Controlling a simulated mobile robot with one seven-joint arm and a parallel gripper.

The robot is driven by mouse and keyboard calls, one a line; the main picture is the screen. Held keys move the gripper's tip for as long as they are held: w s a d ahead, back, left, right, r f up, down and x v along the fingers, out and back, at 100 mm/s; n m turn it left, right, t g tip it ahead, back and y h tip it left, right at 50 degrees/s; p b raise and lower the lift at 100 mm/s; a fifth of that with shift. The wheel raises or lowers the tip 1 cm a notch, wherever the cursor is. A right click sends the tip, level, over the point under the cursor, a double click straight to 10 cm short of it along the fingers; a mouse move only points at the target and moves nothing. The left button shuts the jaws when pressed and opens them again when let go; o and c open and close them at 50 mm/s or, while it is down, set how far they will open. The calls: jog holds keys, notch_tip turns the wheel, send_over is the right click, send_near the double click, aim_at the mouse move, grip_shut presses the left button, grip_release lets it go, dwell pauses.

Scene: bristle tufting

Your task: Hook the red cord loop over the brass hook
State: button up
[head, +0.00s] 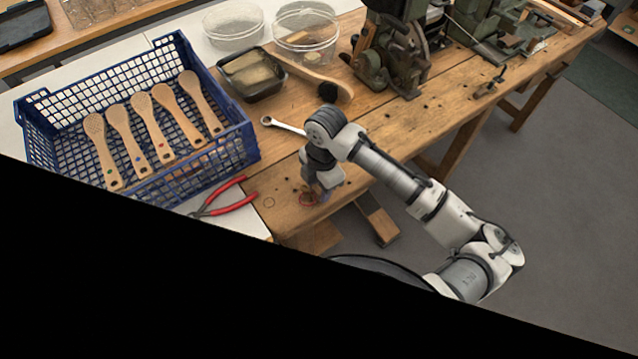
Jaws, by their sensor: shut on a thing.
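My gripper (313,189) points down over the near edge of the wooden bench, at the end of my arm. It is shut on the red cord loop (307,201), of which only a small bit of red shows at the fingertips, low by the bench top. The loop's shape and how it sits in the jaws are too small to tell. I cannot make out the brass hook; it may be hidden by my gripper or too small to see.
Left of my gripper lie red-handled pliers (222,203) and a blue crate (246,148) with several wooden brush bodies. Behind are a wrench (284,126), a long-handled brush (325,85), a black tray (250,91), clear tubs (306,45) and a green machine (392,55). Bench right of my gripper is mostly clear.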

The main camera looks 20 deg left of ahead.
jog(key=shift+f, duration=0.15)
jog(key=o, duration=1.4)
notch_tip(320, 180, up, 10)
jog(key=shift+r, duration=0.25)
dwell(0.8)
dwell(0.5)
